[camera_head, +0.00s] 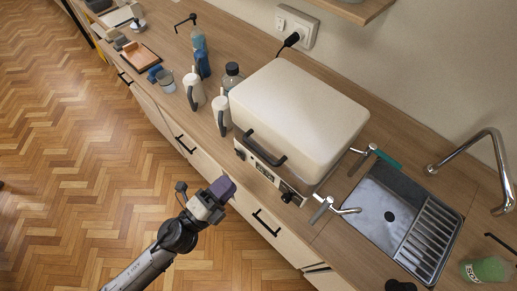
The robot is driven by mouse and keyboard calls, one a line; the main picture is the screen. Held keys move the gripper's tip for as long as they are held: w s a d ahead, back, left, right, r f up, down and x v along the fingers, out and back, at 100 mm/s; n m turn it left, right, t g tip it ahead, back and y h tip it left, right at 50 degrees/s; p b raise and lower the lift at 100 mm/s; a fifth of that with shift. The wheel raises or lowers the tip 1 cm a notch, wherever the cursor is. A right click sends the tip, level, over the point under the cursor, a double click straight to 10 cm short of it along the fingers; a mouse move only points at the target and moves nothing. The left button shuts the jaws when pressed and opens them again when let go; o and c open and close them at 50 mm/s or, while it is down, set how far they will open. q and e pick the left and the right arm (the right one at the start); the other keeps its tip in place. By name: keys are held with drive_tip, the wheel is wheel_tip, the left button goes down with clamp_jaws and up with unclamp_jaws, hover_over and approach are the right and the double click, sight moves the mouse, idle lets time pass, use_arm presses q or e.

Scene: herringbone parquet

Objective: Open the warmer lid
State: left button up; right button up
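The warmer is a cream box with a large rounded lid (300,108) on the wooden counter. The lid is down, with a dark bar handle (266,152) on its front side. Below it is a front panel (262,168) with dark knobs. My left gripper (222,189), with a purple end, is in front of the counter drawers, to the lower left of the handle and apart from it. Its fingers are too small to show whether they are open or shut.
White mugs (194,91) and a dark-capped bottle (232,76) stand left of the warmer. A sink (388,214) with a faucet (490,150) is to its right. The parquet floor (80,140) at left is clear.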

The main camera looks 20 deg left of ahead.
sight(259, 150)
use_arm(q)
drive_tip(key=shift+p+x, duration=1.6)
drive_tip(key=shift+x, duration=4.6)
drive_tip(key=shift+r, duration=0.1)
clamp_jaws()
